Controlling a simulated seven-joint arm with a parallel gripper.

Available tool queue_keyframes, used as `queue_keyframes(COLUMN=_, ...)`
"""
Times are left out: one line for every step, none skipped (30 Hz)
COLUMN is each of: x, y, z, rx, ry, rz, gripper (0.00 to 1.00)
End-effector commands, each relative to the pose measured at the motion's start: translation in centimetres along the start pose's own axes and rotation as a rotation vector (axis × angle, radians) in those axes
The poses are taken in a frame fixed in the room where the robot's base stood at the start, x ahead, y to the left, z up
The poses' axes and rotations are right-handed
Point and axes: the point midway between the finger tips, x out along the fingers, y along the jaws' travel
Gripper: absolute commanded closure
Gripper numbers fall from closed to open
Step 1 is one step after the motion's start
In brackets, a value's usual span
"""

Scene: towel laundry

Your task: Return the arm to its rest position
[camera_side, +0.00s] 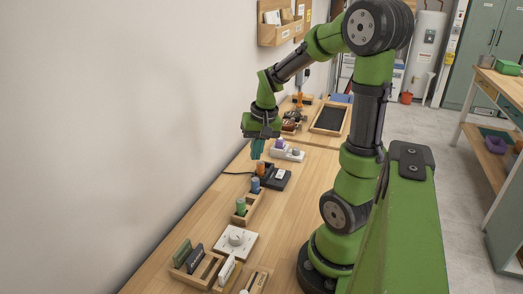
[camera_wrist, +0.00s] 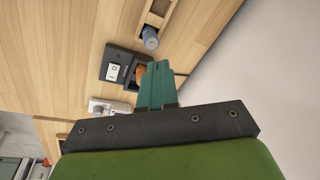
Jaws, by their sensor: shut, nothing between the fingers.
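My gripper (camera_side: 257,149) hangs in the air above the wooden bench (camera_side: 290,212), near the wall, pointing down. Its teal fingers are closed together with nothing between them. In the wrist view the shut fingers (camera_wrist: 157,84) also show, in front of an orange thing in a black holder. My green arm reaches up from its base on the bench and bends over to the left, away from the column.
Below the gripper stand a black box (camera_side: 276,178) with an orange item (camera_side: 261,168), a blue cylinder (camera_side: 255,186) and a green cylinder (camera_side: 240,206) in a wooden holder. A white dial panel (camera_side: 236,241) is nearer. A wall shelf (camera_side: 279,30) hangs behind.

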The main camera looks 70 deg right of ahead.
Motion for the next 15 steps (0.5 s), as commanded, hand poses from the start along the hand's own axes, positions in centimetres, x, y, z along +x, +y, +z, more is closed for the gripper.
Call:
queue_keyframes(x=-1.5, y=-2.4, z=1.9, rx=-0.064, ry=0.038, rz=-0.044, gripper=1.0)
queue_keyframes(x=-2.2, y=-3.6, z=3.0, rx=-0.097, ry=0.056, rz=-0.069, gripper=1.0)
queue_keyframes(x=-3.2, y=-5.0, z=4.5, rx=-0.14, ry=0.079, rz=-0.104, gripper=1.0)
queue_keyframes(x=-3.9, y=-6.0, z=5.7, rx=-0.174, ry=0.094, rz=-0.129, gripper=1.0)
queue_keyframes(x=-4.5, y=-6.8, z=7.0, rx=-0.208, ry=0.11, rz=-0.156, gripper=1.0)
queue_keyframes(x=-5.3, y=-7.9, z=8.6, rx=-0.254, ry=0.13, rz=-0.192, gripper=1.0)
queue_keyframes(x=-5.9, y=-8.5, z=9.7, rx=-0.288, ry=0.145, rz=-0.219, gripper=1.0)
queue_keyframes(x=-6.5, y=-9.1, z=10.8, rx=-0.32, ry=0.158, rz=-0.245, gripper=1.0)
queue_keyframes(x=-7.2, y=-9.7, z=12.2, rx=-0.36, ry=0.173, rz=-0.278, gripper=1.0)
queue_keyframes(x=-7.6, y=-10.1, z=13.1, rx=-0.389, ry=0.184, rz=-0.301, gripper=1.0)
queue_keyframes(x=-8.0, y=-10.3, z=13.9, rx=-0.417, ry=0.193, rz=-0.322, gripper=1.0)
queue_keyframes(x=-8.6, y=-10.7, z=14.9, rx=-0.451, ry=0.205, rz=-0.348, gripper=1.0)
queue_keyframes(x=-8.9, y=-10.9, z=15.6, rx=-0.473, ry=0.213, rz=-0.364, gripper=1.0)
queue_keyframes(x=-9.3, y=-11.1, z=16.1, rx=-0.494, ry=0.22, rz=-0.379, gripper=1.0)
queue_keyframes(x=-9.7, y=-11.3, z=16.6, rx=-0.516, ry=0.228, rz=-0.396, gripper=1.0)
